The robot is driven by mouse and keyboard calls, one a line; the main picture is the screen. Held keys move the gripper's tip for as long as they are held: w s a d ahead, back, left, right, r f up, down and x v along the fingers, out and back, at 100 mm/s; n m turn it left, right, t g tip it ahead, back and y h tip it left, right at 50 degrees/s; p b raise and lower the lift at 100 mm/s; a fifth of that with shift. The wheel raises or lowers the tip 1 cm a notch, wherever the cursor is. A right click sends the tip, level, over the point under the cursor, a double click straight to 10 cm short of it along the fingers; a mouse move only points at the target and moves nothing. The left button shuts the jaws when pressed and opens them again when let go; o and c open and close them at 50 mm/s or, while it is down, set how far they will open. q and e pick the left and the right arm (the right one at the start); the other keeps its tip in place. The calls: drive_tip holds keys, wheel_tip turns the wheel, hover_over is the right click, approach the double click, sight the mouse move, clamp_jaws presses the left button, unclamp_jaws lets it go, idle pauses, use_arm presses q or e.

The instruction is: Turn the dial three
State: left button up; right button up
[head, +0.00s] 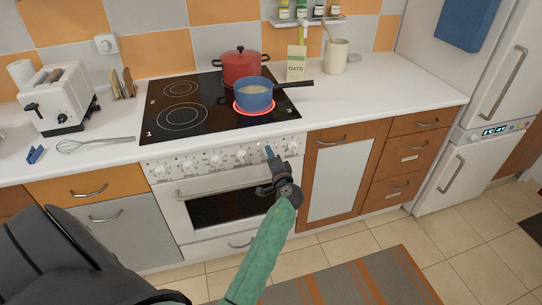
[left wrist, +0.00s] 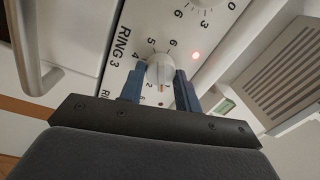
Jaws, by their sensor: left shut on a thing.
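The dial labelled RING 3 (left wrist: 160,70) is a pale round knob with printed numbers around it, on the oven's control panel (head: 228,156). My left gripper (head: 270,156) is at the right part of that panel in the head view and hides the dial behind it. In the left wrist view, the two blue fingers of my left gripper (left wrist: 160,90) stand on either side of the dial, shut on it. A red light (left wrist: 196,56) glows beside the dial. My right gripper is not in view.
A blue pot (head: 256,98) stands on a red-glowing ring of the black hob (head: 205,120), with a red pot (head: 241,66) behind. Other dials (head: 214,159) line the panel. The oven door handle (head: 225,181) sticks out below. A striped rug (head: 360,280) lies on the floor.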

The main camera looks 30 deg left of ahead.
use_arm(q)
drive_tip(key=m+p, duration=0.2)
drive_tip(key=m, duration=0.4)
drive_tip(key=shift+t, duration=0.3)
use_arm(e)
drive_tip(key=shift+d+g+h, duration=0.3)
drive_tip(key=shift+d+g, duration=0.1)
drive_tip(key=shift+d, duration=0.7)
use_arm(q)
drive_tip(key=o, duration=1)
drive_tip(key=shift+f, duration=0.1)
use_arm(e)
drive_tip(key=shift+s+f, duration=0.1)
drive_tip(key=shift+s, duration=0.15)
